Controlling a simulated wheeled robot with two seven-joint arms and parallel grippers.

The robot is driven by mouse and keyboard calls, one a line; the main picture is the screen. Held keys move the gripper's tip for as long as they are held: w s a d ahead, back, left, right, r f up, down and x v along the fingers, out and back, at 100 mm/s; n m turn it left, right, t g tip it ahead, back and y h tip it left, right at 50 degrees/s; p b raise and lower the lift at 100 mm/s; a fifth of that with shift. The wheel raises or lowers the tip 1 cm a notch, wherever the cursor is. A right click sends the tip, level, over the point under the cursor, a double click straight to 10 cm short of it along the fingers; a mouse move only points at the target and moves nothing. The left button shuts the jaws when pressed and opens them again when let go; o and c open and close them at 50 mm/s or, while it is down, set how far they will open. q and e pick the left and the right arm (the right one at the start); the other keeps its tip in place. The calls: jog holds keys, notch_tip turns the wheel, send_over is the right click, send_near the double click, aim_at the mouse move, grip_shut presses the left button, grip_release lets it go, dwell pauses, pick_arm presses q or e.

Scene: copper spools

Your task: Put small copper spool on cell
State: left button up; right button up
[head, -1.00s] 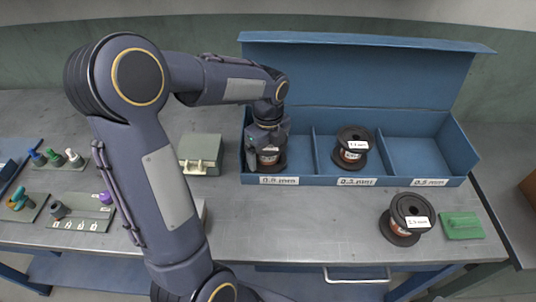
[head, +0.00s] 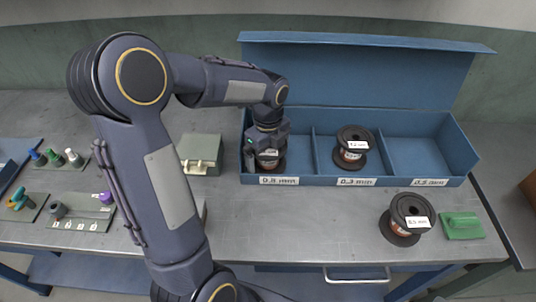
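A small copper spool (head: 268,161) with dark flanges and a white label stands in the left cell of the blue box (head: 222,181). My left gripper (head: 266,152) is down at this spool, and its body hides the spool's top. I cannot tell whether its fingers grip the spool or stand apart from it. A second copper spool (head: 352,150) stands upright in the middle cell. The right cell (head: 415,157) is empty. My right gripper is not in view.
A green block (head: 462,225) lies right of the leaning spool. A grey-green case (head: 199,153) stands left of the box, whose lid is up. Trays with small coloured items (head: 73,158) are at far left. The table's middle front is clear.

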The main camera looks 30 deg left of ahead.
pick_arm(q)
notch_tip(320, 180, up, 10)
jog(key=shift+p, duration=0.4)
jog(key=shift+s+r, duration=0.1)
jog(key=shift+r, duration=0.55)
jog(key=s+d+f+n+t+h, duration=0.1)
jog(key=s+d+n, duration=0.3)
jog(key=s+n, duration=0.5)
jog(key=s+d+f+n+t+h, duration=0.2)
jog(key=s+d+n+t, duration=0.2)
jog(key=s+n, duration=0.5)
jog(key=d+n, duration=0.1)
jog(key=n, duration=0.3)
jog(key=shift+s+n+t+h, duration=0.3)
jog(key=shift+s+h, duration=0.1)
